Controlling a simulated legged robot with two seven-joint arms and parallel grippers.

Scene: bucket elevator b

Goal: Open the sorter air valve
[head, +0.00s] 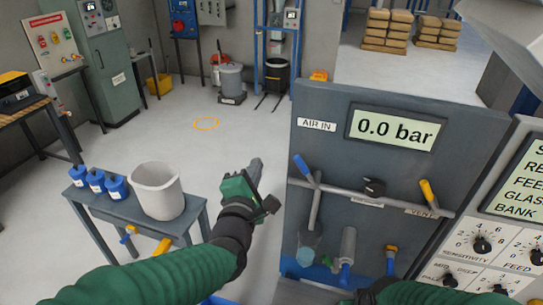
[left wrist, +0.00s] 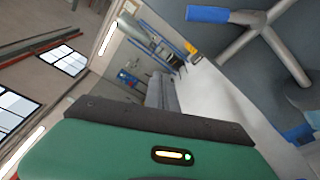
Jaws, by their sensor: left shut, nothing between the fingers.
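The dark grey air panel (head: 455,125) stands right of centre in the head view. Its display (head: 388,129) reads 0.0 bar. Below the AIR IN label (head: 317,125), a blue valve handle (head: 303,168) slants up and left from the pipe; it also shows at the top of the left wrist view (left wrist: 208,14). My left gripper (head: 257,168) is shut and empty, left of the blue handle and apart from it. Its fingers show in the left wrist view (left wrist: 161,92). My right sleeve shows at the bottom of the head view; the right gripper cannot be made out.
A yellow handle (head: 428,191) sits by the VENT label, with a black knob (head: 374,187) left of it. A small table (head: 138,222) with a grey bucket (head: 157,190) and blue containers (head: 96,181) stands at left. The floor beyond is mostly open.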

